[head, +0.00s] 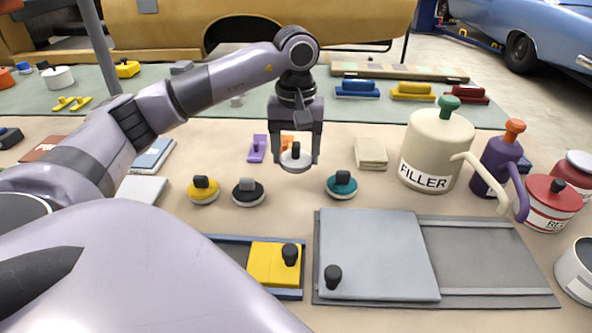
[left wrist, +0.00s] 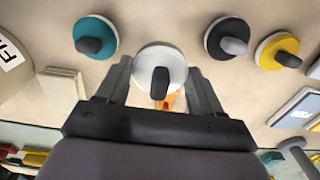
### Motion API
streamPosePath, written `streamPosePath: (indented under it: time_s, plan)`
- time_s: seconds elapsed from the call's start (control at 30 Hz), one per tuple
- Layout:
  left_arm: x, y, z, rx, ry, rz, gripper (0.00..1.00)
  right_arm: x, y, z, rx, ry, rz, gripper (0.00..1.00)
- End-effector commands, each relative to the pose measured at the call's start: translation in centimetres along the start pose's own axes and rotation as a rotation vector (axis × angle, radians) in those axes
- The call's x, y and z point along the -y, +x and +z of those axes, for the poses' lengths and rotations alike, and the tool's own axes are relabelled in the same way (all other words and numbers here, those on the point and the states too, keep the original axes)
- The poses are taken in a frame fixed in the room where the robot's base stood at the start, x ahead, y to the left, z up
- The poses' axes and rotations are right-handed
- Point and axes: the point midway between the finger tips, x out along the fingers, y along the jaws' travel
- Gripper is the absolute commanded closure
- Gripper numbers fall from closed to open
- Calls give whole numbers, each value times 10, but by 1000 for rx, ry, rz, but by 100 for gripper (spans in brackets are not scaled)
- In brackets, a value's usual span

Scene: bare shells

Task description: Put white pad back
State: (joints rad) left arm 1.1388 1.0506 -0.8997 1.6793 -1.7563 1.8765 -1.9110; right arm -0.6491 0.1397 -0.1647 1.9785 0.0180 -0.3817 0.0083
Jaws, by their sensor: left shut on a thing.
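The white pad (head: 296,163) is a round disc with a black knob. My left gripper (head: 297,158) is shut on it, and it hangs between the fingers with the knob up. In the left wrist view the white pad (left wrist: 160,62) sits between the two fingers of my left gripper (left wrist: 160,85). Whether it touches the table is hard to tell. In front of it stand a yellow pad (head: 203,190), a black pad (head: 249,192) and a teal pad (head: 342,186), with a gap between black and teal. My right gripper is not in view.
An orange item (head: 287,142) and a purple tool (head: 257,149) lie just behind the gripper. A beige stack (head: 371,153) and the cream FILLER can (head: 437,150) stand to the right. A grey sliding panel (head: 378,255) and a yellow slider block (head: 272,264) lie in front.

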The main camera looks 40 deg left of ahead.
Motion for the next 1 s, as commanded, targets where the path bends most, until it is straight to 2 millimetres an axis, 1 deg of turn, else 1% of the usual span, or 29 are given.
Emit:
streamPosePath:
  time_s: [0.03, 0.2, 0.4, 0.47, 0.53, 0.77, 0.9, 0.93, 0.97, 1.0]
  plan:
    - [0, 8, 0, 1, 1, -2, 62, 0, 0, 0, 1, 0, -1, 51]
    - [0, 20, 0, 1, 1, 0, 62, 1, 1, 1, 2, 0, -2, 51]
    - [0, 50, 0, 2, 1, -1, 62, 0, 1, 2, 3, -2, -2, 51]
    - [0, 56, 0, 1, 1, -1, 62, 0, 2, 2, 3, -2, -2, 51]
    - [0, 59, 0, 0, 1, 0, 62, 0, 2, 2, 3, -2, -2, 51]
    - [0, 59, 0, -1, 1, 1, 62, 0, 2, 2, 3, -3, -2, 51]
    - [0, 64, 0, -1, 1, 1, 62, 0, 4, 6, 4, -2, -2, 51]
    - [0, 62, 0, -1, 1, 1, 24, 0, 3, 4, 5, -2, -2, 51]
    - [0, 62, 0, -1, 1, 1, 14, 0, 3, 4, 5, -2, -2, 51]
    - [0, 62, 0, -1, 1, 1, 8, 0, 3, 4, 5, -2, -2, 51]
